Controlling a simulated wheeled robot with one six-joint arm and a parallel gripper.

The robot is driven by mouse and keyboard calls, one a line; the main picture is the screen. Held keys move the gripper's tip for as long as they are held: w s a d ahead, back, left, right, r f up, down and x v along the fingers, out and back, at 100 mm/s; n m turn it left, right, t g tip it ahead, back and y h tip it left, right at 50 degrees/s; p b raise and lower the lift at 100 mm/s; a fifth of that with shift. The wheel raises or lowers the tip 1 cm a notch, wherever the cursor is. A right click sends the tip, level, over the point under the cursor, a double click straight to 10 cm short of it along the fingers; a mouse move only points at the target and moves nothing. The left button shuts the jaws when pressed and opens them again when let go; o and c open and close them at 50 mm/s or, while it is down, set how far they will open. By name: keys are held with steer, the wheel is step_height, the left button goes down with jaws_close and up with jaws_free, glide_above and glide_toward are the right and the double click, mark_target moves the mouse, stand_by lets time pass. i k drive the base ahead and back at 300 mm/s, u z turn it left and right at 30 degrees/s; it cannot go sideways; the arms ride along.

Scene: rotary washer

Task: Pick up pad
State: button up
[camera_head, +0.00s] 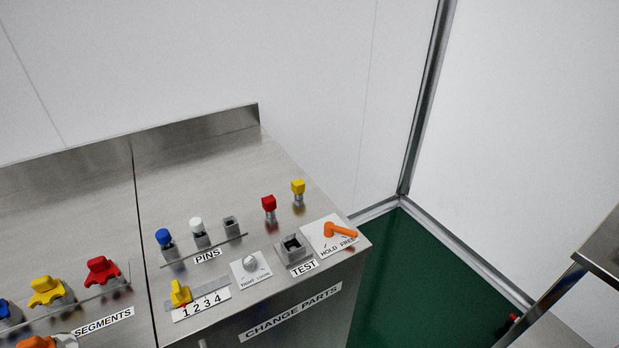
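I see nothing that I can clearly identify as a pad. My gripper is not in view. A steel bench (210,165) labelled CHANGE PARTS fills the lower left. On it, a blue-topped pin (163,237), a white-topped pin (197,226) and an empty grey socket (231,225) stand in a row behind the PINS label (207,256). A red-topped piece (269,203) and a yellow-topped piece (298,187) stand apart, farther right. A grey square TEST socket (293,247) looks empty.
Yellow (46,290) and red (102,269) knobbed segments stand at left. An orange lever (340,231), a round knob (250,263) and a yellow slider (180,293) sit near the front edge. Green floor (425,285) is open at right, beside another steel surface (603,247).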

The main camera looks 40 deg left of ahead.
mark_target(298, 187)
steer(key=u, duration=0.3)
steer(key=i, duration=0.55)
steer(key=u, duration=1)
steer(key=i, duration=0.4)
steer(key=u, duration=0.5)
